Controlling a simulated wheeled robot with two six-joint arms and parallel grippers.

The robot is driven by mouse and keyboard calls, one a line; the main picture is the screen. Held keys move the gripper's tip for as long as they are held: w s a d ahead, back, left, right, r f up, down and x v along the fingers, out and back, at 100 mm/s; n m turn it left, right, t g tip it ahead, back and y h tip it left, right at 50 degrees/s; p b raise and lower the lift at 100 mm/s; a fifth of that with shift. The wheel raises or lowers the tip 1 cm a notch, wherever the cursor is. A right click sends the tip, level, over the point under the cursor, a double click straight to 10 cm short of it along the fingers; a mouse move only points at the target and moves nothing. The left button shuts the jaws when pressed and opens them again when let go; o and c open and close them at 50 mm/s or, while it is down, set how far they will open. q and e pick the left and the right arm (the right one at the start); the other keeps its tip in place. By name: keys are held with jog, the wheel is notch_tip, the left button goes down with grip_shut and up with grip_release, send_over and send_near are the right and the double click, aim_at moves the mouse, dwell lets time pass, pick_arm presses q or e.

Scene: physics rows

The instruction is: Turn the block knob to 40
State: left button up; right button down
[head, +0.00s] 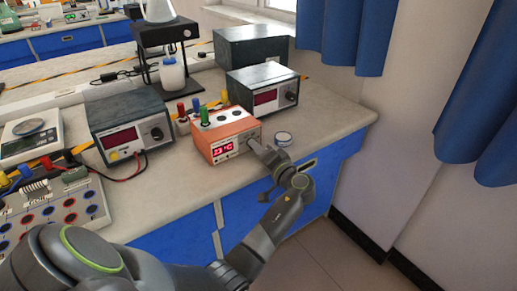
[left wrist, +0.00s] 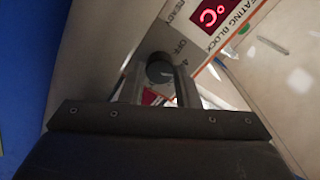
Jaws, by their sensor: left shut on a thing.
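The heating block (head: 226,132) is an orange and white box near the front edge of the bench, with a red display (head: 222,150) that seems to read 23 °C. My left gripper (head: 254,146) is at the right end of its front face. In the left wrist view the block knob (left wrist: 160,70) is a dark round thing between the fingers of my left gripper (left wrist: 160,82), which is shut on it. "OFF" and part of a number starting with 4 are printed beside it. The knob's pointer cannot be made out. My right gripper is not in view.
A small round lidded dish (head: 284,138) stands just right of the block, close to my left wrist. Power supplies stand at left (head: 130,130) and behind (head: 262,90). The bench's right end is clear.

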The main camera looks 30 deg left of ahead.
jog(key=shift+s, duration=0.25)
pick_arm(q)
jog(key=o, duration=1)
jog(key=shift+c, duration=0.2)
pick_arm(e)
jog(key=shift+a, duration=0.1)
pick_arm(q)
jog(key=shift+f, duration=0.2)
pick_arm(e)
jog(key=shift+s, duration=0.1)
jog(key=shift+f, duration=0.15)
